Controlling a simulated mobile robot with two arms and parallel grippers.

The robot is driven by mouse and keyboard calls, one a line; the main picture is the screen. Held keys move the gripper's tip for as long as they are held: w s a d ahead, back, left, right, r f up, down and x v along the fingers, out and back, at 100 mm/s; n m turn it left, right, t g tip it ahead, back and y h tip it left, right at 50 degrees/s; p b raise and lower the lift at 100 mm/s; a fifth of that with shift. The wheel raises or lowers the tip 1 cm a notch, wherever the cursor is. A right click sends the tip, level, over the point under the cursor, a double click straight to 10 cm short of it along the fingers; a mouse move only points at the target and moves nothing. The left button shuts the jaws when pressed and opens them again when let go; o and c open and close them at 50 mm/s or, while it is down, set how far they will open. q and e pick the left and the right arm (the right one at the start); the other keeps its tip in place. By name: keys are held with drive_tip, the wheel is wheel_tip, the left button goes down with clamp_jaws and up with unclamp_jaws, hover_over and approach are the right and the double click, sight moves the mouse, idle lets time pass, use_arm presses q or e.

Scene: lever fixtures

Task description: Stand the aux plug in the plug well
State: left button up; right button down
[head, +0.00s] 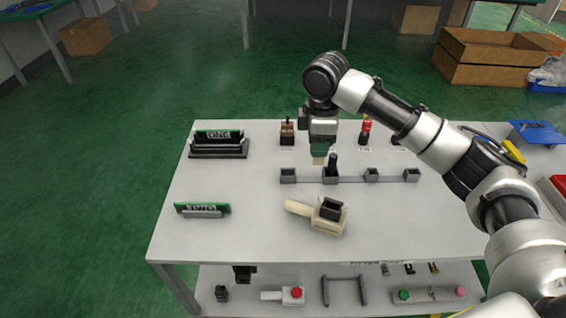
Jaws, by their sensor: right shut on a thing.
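My right gripper (319,156) points down above the back middle of the white table. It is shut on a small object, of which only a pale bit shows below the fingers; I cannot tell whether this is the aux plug. Just below and to its right, a black upright piece (333,162) stands at a grey square well (330,179), second from the left in a row joined by a thin bar. I cannot tell which well is the plug well. My left gripper is not in view.
Other grey wells stand at left (288,175) and right (411,175). A beige-handled fixture with a black box (328,217) lies in front. Green-and-black ONE (218,143) and TWO (202,210) plates stand left. Brown-topped (287,131) and red-topped (365,132) pieces stand behind.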

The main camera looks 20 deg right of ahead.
drive_tip(key=shift+w+a+f, duration=0.85)
drive_tip(key=shift+a+f, duration=0.1)
drive_tip(key=shift+f, duration=0.45)
drive_tip(key=shift+w+a+f, duration=0.8)
drive_tip(key=shift+a+f, duration=0.1)
drive_tip(key=shift+f, duration=0.55)
drive_tip(key=shift+w+a+f, duration=0.85)
drive_tip(key=shift+a+f, duration=0.1)
drive_tip(key=shift+f, duration=0.45)
drive_tip(key=shift+f, duration=0.15)
drive_tip(key=c, duration=0.9)
unclamp_jaws()
drive_tip(key=shift+c, duration=0.2)
wheel_tip(320, 180, up, 12)
